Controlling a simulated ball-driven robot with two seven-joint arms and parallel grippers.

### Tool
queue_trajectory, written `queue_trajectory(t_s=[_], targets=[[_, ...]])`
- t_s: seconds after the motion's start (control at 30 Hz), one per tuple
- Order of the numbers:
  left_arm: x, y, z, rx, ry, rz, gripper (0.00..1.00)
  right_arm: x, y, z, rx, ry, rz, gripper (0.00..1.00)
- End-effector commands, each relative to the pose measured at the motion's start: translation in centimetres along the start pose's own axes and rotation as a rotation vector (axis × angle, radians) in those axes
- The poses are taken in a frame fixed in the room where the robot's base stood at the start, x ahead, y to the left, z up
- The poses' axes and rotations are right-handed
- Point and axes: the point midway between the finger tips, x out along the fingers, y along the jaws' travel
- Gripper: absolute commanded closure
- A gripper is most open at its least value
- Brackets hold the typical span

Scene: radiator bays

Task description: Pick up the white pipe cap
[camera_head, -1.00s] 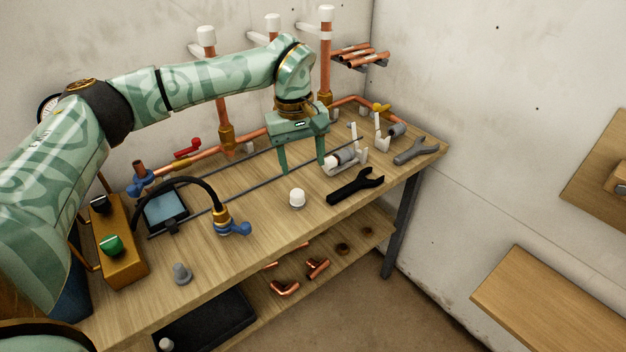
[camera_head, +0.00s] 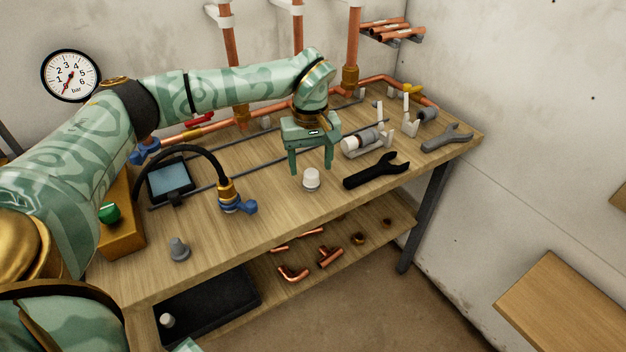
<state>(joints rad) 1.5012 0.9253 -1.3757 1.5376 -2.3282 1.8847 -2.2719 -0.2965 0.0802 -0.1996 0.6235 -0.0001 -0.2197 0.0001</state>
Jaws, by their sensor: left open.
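The white pipe cap (camera_head: 311,179) stands on the wooden workbench (camera_head: 270,214) near its front edge. My left gripper (camera_head: 312,173) is open, fingers pointing down, above and just behind the cap in the picture. Its left finger shows left of the cap and its right finger to the right. I cannot tell whether the fingertips are level with the cap; nothing is between them that I can see as held. My right gripper is not in view.
Bench in front of the cap is clear.

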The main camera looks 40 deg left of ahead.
Motion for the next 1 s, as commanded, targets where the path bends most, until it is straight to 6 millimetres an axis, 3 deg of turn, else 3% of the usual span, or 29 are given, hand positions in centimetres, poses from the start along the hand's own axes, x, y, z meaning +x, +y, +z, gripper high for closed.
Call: queue_trajectory(t_s=[0.03,0.13,0.4,0.57,1.0], targets=[[1.8,0.1,0.0,0.000,-0.007,-0.007,0.42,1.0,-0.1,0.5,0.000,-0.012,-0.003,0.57],[3.5,0.1,0.0,0.000,-0.006,-0.007,0.42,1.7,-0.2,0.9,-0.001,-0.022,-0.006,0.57],[3.6,0.1,0.0,-0.001,-0.001,-0.002,0.42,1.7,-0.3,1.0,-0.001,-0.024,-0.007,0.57],[3.6,0.1,0.0,-0.001,-0.001,-0.002,0.81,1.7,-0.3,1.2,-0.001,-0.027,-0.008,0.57],[2.8,0.1,0.0,-0.001,0.001,-0.001,0.81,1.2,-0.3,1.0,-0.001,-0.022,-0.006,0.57]])
